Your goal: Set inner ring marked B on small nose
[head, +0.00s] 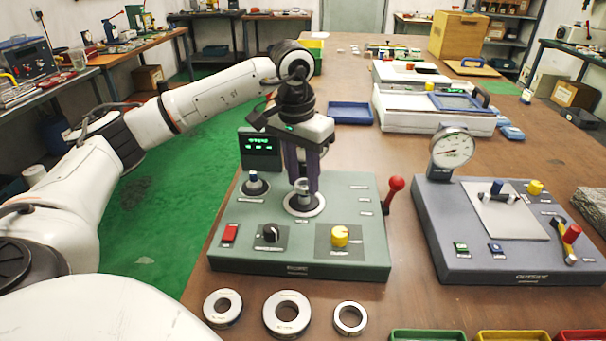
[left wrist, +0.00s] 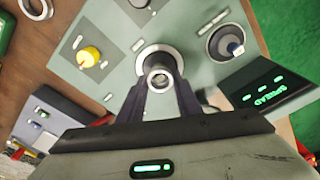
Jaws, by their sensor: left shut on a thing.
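My left gripper (head: 303,183) points down over the green machine panel (head: 335,250). Its fingers are shut on a small metal ring (left wrist: 160,78), held at a round pale flange (head: 304,204) in the middle of the panel. I cannot tell whether the ring is around the nose or just above it; no mark on it is readable. A smaller dark post with a blue tip (head: 252,184) stands to the left on the panel. Three loose steel rings lie on the table in front: left (head: 209,308), middle (head: 270,314) and right (head: 337,318). My right gripper is out of view.
A red-knobbed lever (head: 396,184) rises at the panel's right edge. A display (head: 260,145) stands behind the post. A grey gauge station (head: 450,250) is to the right. Coloured trays (head: 428,335) line the front edge. Bare table lies between the two stations.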

